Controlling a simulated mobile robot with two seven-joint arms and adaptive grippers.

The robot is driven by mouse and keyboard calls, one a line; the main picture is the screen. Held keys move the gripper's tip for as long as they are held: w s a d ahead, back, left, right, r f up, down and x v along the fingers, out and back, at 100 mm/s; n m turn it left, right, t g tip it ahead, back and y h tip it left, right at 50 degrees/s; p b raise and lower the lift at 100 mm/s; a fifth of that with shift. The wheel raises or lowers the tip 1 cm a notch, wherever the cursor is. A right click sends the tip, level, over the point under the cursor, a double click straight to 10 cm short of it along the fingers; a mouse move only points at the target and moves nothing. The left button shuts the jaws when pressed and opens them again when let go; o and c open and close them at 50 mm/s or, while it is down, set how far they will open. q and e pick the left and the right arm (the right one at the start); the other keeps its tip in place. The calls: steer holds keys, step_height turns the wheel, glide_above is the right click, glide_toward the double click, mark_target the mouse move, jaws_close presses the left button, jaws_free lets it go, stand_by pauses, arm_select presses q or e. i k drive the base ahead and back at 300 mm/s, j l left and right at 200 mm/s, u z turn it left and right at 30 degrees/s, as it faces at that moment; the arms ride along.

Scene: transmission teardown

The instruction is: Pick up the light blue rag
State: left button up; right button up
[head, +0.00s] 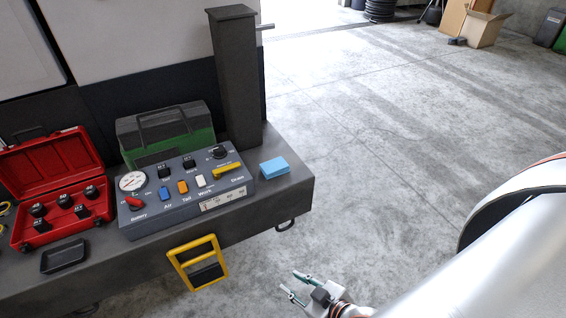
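The light blue rag (274,167) lies folded in a small stack on the grey bench top (290,192), near its right end and just right of the control panel. My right gripper (291,284) is low in the picture, in front of the bench and to the lower right of the rag, over the floor. Its two fingers are spread apart with nothing between them, and it is clear of the rag. My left gripper is not in the head view.
A control panel (190,193) with switches and a gauge stands left of the rag. A dark post (236,80) rises behind it. A green case (170,135), an open red case (50,190) and a black tray (64,256) are further left. A yellow frame (198,262) hangs on the bench front.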

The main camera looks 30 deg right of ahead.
mark_target(274, 168)
steer(key=i+l, duration=0.1)
steer(key=l, duration=0.4)
steer(key=i+l, duration=0.1)
steer(key=l, duration=0.35)
steer(key=i+l, duration=0.15)
steer(key=l, duration=0.35)
steer(key=i+l, duration=0.1)
steer(key=l, duration=0.4)
steer(key=i+l, duration=0.1)
steer(key=l, duration=0.35)
steer(key=i+l, duration=0.1)
steer(key=l, duration=0.4)
steer(key=i+l+u, duration=0.1)
steer(key=l, duration=0.35)
steer(key=l+u, duration=0.15)
steer(key=l, duration=0.3)
steer(key=i, duration=0.05)
